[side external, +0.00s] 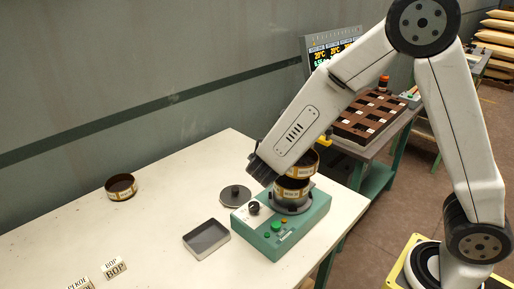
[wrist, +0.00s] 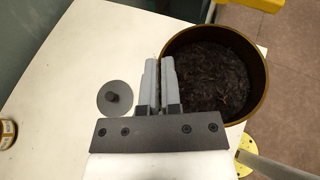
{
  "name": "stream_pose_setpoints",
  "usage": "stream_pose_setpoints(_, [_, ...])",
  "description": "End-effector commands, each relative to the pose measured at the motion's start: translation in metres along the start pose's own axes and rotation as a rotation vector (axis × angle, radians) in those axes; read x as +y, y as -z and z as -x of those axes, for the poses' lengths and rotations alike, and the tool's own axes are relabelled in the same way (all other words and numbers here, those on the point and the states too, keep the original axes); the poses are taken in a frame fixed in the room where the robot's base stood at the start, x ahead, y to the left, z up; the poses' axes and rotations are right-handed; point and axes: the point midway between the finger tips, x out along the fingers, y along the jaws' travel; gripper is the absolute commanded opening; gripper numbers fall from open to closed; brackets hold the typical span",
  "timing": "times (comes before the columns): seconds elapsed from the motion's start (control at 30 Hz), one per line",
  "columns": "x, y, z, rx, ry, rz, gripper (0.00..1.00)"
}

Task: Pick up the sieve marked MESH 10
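A round brown sieve (side external: 303,162) with a pale label sits above a second labelled sieve (side external: 292,190) on the green shaker base (side external: 285,227). The upper one is offset to the right of the lower one; I cannot tell if they touch. The labels are too small to read, so I cannot tell which is MESH 10. In the wrist view the upper sieve (wrist: 215,75) shows dark leaf inside. My gripper (wrist: 160,70) has its fingers close together at its left rim, one on each side of the wall, seemingly shut on it. The side view hides the fingers behind my arm.
A grey lid with a knob (side external: 235,196) lies left of the base, also in the wrist view (wrist: 115,98). An empty grey tray (side external: 206,238) is in front. Another brown sieve (side external: 121,187) stands far left. BOP (side external: 115,268) and PEKOE (side external: 79,284) blocks are near the front. A slotted rack (side external: 372,115) stands behind.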

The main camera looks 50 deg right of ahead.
Motion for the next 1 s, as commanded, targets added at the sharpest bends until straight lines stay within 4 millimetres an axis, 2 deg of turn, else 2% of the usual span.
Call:
stream_pose_setpoints(0.6, [-0.029, -0.031, 0.033, -0.001, -0.002, -0.002, 0.00])
stream_pose_setpoints(1.0, [-0.058, -0.037, 0.055, -0.001, -0.002, 0.000, 0.00])
